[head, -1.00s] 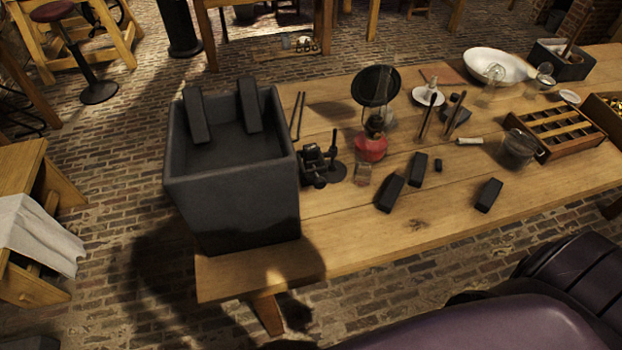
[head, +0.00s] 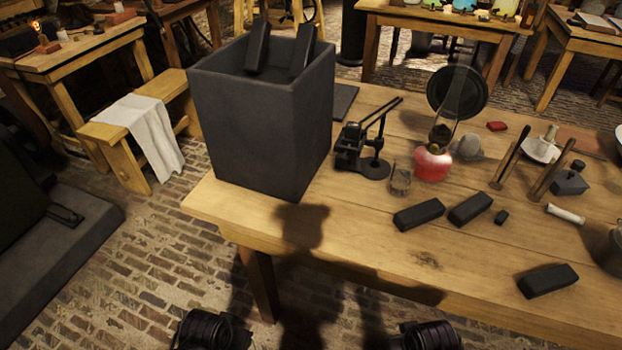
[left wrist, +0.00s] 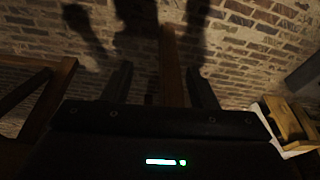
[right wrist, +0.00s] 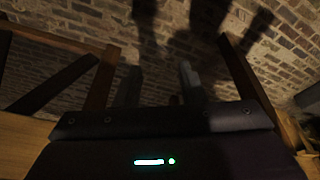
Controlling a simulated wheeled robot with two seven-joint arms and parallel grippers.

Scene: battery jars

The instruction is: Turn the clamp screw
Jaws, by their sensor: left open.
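A small dark metal fixture (head: 350,150), apparently the clamp, stands on the table (head: 400,240) just right of the large grey jar (head: 260,125). It has a blocky body, a slanted bar and a round base. Its screw is too small and dark to make out. My left gripper (left wrist: 160,85) is open and empty in the left wrist view, over the brick floor. My right gripper (right wrist: 158,82) is open and empty in the right wrist view, also with brick floor behind it. Neither gripper's fingers show in the head view, so both are away from the clamp.
Two dark slabs stick up from the jar. Right of the clamp stand a red oil lamp (head: 434,162) and a small glass (head: 400,181). Several dark blocks lie in front, including one nearer the edge (head: 547,281). The table's front left corner is clear.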

